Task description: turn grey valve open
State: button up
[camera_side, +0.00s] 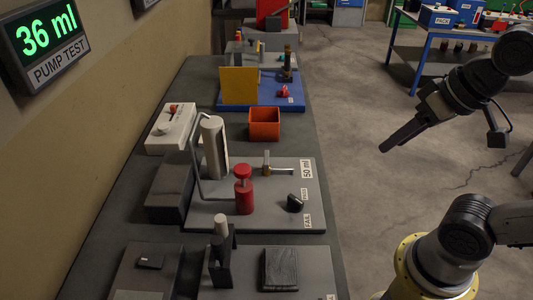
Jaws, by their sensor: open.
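My gripper (384,149) hangs above the floor, to the right of the bench and well apart from the valve. It points down and left, open and empty; its fingers overlap in this view.
A red pump (243,193), a tall pale cylinder (214,146) with a bent pipe and a black knob (294,203) share the board. An orange bin (264,123) stands behind. The wall display (45,40) reads 36 ml. The space between gripper and bench looks clear.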

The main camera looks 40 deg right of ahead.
jog(key=w+r+m+g, duration=0.1)
jog(key=w+r+m, duration=0.3)
jog(key=w+r, duration=0.3)
jog(key=m+g, duration=0.2)
jog(key=g, duration=0.3)
send_over(267, 157)
notch_tip(267, 157, down, 11)
notch_tip(267, 157, down, 14)
jog(key=shift+r, duration=0.15)
grip_shut()
